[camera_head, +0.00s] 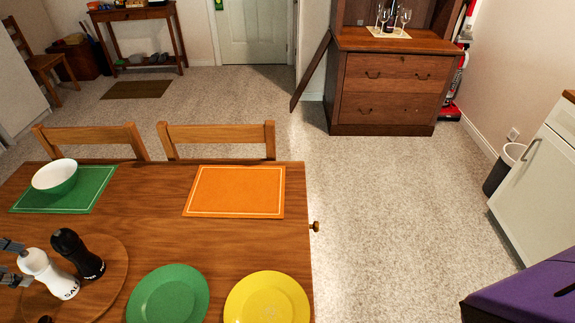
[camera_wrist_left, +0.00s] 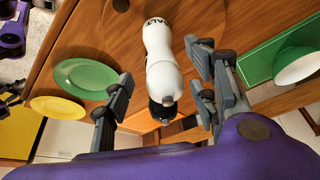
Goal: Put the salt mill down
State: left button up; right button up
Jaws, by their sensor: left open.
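The white salt mill (camera_head: 48,273), with dark lettering, is at the round wooden board (camera_head: 117,262) on the table. It looks upright, with its lower end at the board; exact contact is hard to see. The black pepper mill (camera_head: 77,254) is beside it. My left gripper (camera_head: 12,262) comes in from the left edge, at the salt mill's upper part. In the left wrist view, the open fingers (camera_wrist_left: 160,80) lie on either side of the salt mill (camera_wrist_left: 160,50), with visible gaps. The pepper mill is mostly hidden behind it there.
A green plate (camera_head: 168,295) and a yellow plate (camera_head: 267,298) lie right of the board. A white-and-green bowl (camera_head: 55,177) stands on a green mat (camera_head: 95,190) behind. An orange mat (camera_head: 236,191) is empty. Bare table lies between board and mats.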

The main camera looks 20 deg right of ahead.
pick_arm(q)
jog(key=v, duration=0.3)
jog(key=shift+f, duration=0.1)
dwell(0.5)
